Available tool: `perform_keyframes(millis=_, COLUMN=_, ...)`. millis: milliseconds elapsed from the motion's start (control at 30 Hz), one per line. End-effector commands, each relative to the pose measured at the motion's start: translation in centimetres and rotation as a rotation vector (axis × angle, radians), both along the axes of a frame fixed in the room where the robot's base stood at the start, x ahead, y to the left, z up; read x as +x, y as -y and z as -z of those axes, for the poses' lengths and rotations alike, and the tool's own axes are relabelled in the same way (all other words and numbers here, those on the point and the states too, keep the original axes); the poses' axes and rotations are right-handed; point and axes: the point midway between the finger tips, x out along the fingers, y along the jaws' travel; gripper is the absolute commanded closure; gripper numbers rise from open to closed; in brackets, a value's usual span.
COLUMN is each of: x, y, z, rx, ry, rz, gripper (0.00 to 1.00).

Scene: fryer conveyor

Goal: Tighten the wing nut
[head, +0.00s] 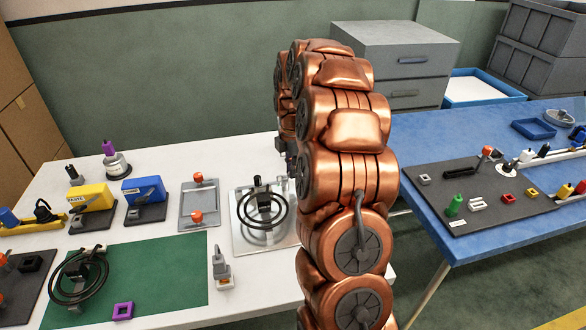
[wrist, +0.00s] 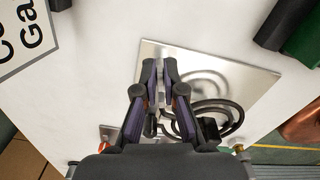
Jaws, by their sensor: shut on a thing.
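My gripper (wrist: 160,68) is in the wrist view, its two dark fingers close together over the silver metal plate (wrist: 240,75). It is shut on a small part between the fingers, mostly hidden by them, taken to be the wing nut. A black coil (wrist: 225,107) with a dark block lies on the plate, right beside the fingers. In the head view the same plate (head: 243,244) lies on the white table with the black coil (head: 243,215) on it. My copper arm hides most of the gripper there.
The white table (head: 225,182) also holds a grey plate with orange knobs (head: 187,205), a blue block (head: 143,190), a yellow block (head: 92,196) and a green mat (head: 150,265) with another black coil (head: 68,290). A blue table (head: 480,245) with small parts stands at the right.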

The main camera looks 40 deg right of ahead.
Motion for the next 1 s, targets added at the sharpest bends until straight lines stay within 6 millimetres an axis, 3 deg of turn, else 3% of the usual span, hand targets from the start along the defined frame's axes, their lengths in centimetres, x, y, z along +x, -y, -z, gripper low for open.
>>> perform_keyframes(millis=467, x=-0.4, y=-0.1, z=0.2, rx=0.0, ry=-0.002, rz=0.138, gripper=1.0)
perform_keyframes(millis=1000, x=-1.4, y=-0.7, z=0.3, rx=0.0, ry=-0.002, rz=0.63, gripper=1.0)
